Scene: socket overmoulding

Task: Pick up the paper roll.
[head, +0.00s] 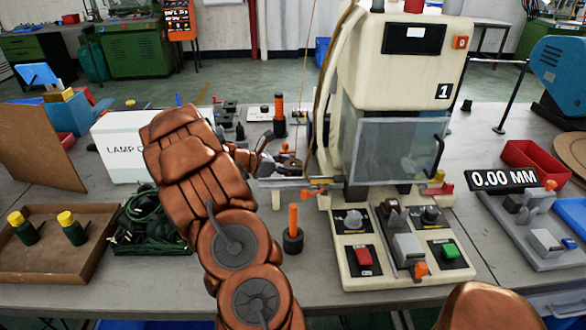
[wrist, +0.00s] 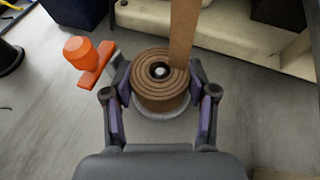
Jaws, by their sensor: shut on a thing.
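The paper roll (wrist: 160,97) is a brown coil with a dark hub and a pale centre. It sits on a light grey round base in the wrist view. A brown strip (wrist: 184,35) runs up from it, out of the top of the picture. My gripper (wrist: 160,84) has one finger on each side of the roll and is shut on it. In the head view my gripper (head: 270,163) is small and partly hidden by my arm, beside the cream machine (head: 400,40). The roll is hard to make out there.
An orange knob (wrist: 88,60) on a bracket stands close left of the fingers in the wrist view. In the head view, the machine's clear guard (head: 395,150) is right of the gripper. An orange-handled post (head: 293,238) stands in front, and a white lamp box (head: 120,145) is left.

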